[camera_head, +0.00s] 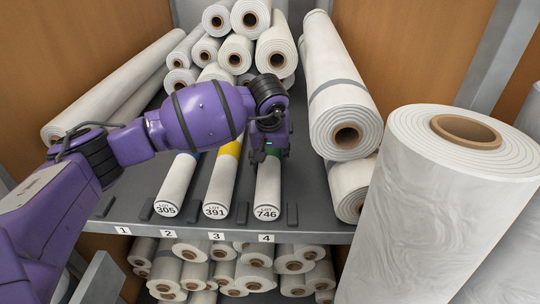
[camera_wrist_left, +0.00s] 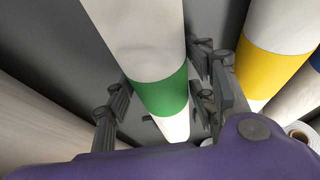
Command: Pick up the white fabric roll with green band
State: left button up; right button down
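The white fabric roll with the green band (camera_head: 267,190) lies on the grey shelf above the number 4 plate, with its "LOT 746" end facing me. Its green band (camera_wrist_left: 161,97) is clear in the left wrist view and mostly covered by my gripper in the head view. My left gripper (camera_head: 269,152) is over this roll at the band. In the left wrist view its fingers stand on either side of the roll and are apart. A gap shows on the left side; I cannot tell whether the right finger touches. My right gripper is not in view.
The yellow-banded roll "391" (camera_head: 219,187) lies close to the left, with roll "305" (camera_head: 175,186) beyond it. Small dark stops (camera_head: 292,214) stand along the shelf front. Large rolls (camera_head: 340,100) are at the right, and stacked rolls (camera_head: 236,54) fill the back.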

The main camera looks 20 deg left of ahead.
pick_arm(q)
jog(key=shift+r, duration=0.1)
jog(key=c, duration=1)
